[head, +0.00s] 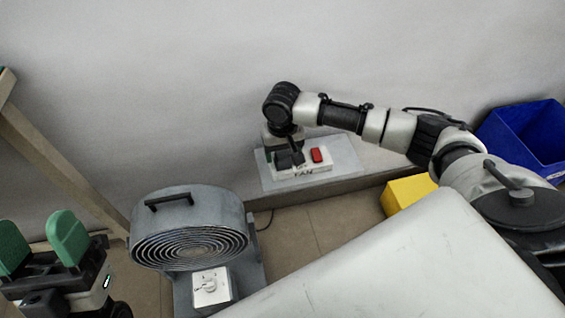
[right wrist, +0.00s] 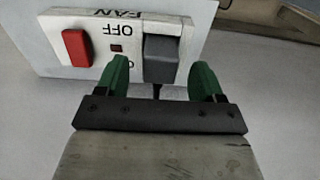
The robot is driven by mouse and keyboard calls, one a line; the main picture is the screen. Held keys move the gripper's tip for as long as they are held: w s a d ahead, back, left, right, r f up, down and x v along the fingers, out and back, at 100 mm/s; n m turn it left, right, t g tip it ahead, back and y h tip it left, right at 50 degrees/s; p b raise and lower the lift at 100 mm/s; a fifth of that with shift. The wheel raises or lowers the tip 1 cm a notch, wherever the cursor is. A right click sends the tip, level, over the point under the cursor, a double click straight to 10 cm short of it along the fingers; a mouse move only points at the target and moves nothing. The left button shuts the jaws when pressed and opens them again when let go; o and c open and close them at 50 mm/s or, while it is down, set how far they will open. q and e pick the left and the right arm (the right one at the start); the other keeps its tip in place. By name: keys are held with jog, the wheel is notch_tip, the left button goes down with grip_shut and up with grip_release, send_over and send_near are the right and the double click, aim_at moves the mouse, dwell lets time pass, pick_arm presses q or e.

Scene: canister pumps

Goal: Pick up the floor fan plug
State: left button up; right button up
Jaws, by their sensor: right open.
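The floor fan plug (right wrist: 160,58), a dark grey block, sits in the white outlet panel marked FAN and OFF (right wrist: 100,28). It also shows in the head view (head: 290,159), partly covered by my right arm. My right gripper (right wrist: 160,68) is open, with one green finger on each side of the plug. A gap shows between the plug and each finger, so it is not gripped. In the head view the right gripper (head: 281,147) is mostly hidden under its wrist. My left gripper (head: 37,226) is open and empty at the lower left.
A red switch (right wrist: 76,48) is on the same panel, left of the plug in the wrist view. The grey floor fan (head: 190,222) stands left of the panel. A yellow box (head: 408,192) and a blue bin (head: 530,138) are at the right. A wooden frame (head: 50,160) stands at the left.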

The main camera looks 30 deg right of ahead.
jog(key=shift+f, duration=0.3)
jog(key=c, duration=1)
jog(key=shift+r, duration=0.15)
